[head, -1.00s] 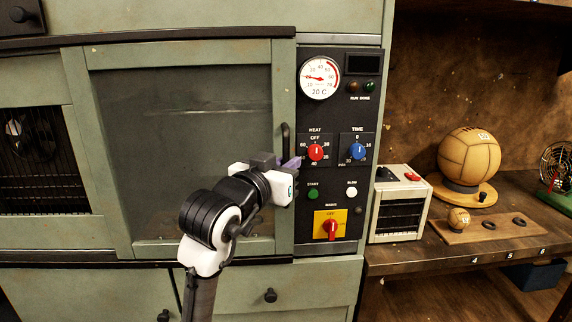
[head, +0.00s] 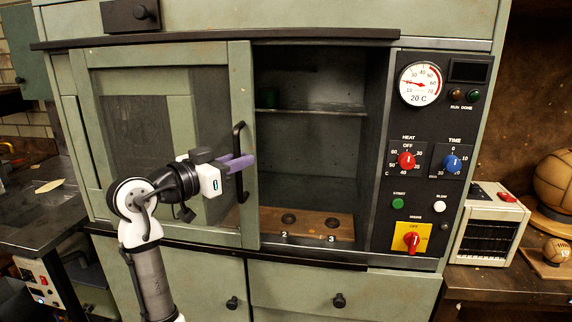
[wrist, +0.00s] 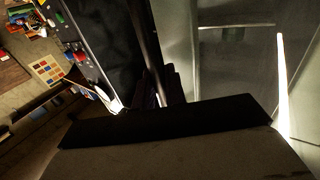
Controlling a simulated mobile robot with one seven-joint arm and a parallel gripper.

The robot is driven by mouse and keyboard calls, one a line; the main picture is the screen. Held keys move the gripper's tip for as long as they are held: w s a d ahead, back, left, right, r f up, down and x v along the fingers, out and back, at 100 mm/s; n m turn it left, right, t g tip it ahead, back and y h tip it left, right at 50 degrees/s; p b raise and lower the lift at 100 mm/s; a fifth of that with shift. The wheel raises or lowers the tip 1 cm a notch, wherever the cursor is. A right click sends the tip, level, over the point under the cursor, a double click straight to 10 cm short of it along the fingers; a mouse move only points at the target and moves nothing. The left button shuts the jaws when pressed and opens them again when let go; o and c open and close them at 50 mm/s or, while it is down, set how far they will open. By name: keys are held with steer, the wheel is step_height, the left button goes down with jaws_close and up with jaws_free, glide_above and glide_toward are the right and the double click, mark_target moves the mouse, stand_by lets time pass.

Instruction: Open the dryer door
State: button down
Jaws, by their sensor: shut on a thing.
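The dryer door (head: 242,90) is a sliding panel with a green frame and a dark window. It stands slid to the left, and the right part of the dryer (head: 310,145) opening is uncovered. My gripper (head: 238,163) is shut on the black upright door handle (head: 239,136) on the door's right side. The purple fingers cover the middle of the handle. In the wrist view the picture is dark, and the grip on the handle is hard to make out.
Inside the dryer are a thin shelf (head: 330,111) and a wooden board (head: 345,229) with round dark holes marked 2 and 3. A control panel (head: 430,150) stands right of the opening. A bench with a small heater (head: 490,232) and balls (head: 553,183) lies further right.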

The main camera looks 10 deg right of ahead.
steer(key=a, duration=0.3)
steer(key=w+a, duration=0.1)
steer(key=a, duration=0.1)
steer(key=w+a, duration=0.1)
steer(key=a, duration=0.2)
steer(key=shift+w+a, duration=0.25)
steer(key=shift+a, duration=0.1)
steer(key=c, duration=1.8)
jaws_free()
steer(key=b+v, duration=0.3)
steer(key=v, duration=1.1)
